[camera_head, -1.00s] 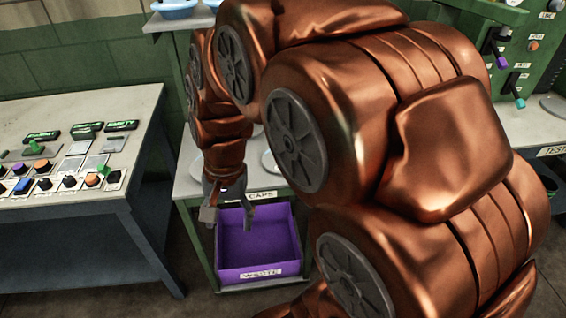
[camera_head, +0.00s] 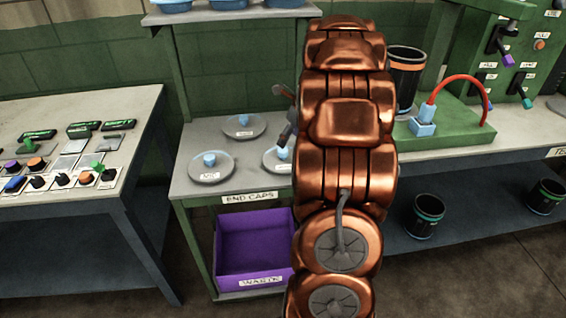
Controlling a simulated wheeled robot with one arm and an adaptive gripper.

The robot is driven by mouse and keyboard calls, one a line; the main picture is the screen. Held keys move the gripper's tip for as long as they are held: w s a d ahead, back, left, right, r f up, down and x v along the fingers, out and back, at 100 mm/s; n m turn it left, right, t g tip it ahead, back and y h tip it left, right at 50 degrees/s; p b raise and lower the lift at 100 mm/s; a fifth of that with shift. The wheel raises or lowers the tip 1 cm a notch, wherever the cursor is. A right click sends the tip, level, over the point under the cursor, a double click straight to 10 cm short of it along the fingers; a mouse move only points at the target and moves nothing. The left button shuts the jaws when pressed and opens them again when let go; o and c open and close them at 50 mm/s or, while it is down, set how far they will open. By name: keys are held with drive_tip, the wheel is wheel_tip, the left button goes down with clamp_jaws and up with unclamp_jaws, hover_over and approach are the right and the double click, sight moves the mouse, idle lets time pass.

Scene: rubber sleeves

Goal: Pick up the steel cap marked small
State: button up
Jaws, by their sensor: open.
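Three round grey steel caps with blue knobs lie on the end-caps table (camera_head: 183,189). The left cap (camera_head: 222,174) has a tag that seems to read MID. The back cap (camera_head: 258,125) has a tag too small to read. The right cap (camera_head: 271,163) is partly covered by my gripper and arm, and its tag is not clear. I cannot tell which one is marked small. My gripper (camera_head: 281,115) is open and empty, over the right side of this table near the right cap. Part of it is hidden behind my arm.
A purple waste bin (camera_head: 253,244) stands below the caps. A shelf with blue bowls (camera_head: 232,14) hangs above. At right, a green fixture (camera_head: 440,134) with a red hose and a dark orange-banded cylinder (camera_head: 405,78) stand on the bench. A button console (camera_head: 70,165) stands left.

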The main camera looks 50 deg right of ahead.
sight(283, 151)
drive_tip(key=shift+w+d+f, duration=0.1)
drive_tip(key=shift+d+f, duration=0.15)
drive_tip(key=shift+w+f, duration=0.1)
drive_tip(key=shift+f, duration=0.25)
drive_tip(key=shift+p+x, duration=0.6)
drive_tip(key=shift+x, duration=2.75)
drive_tip(key=shift+a, duration=0.15)
drive_tip(key=shift+c, duration=0.2)
clamp_jaws()
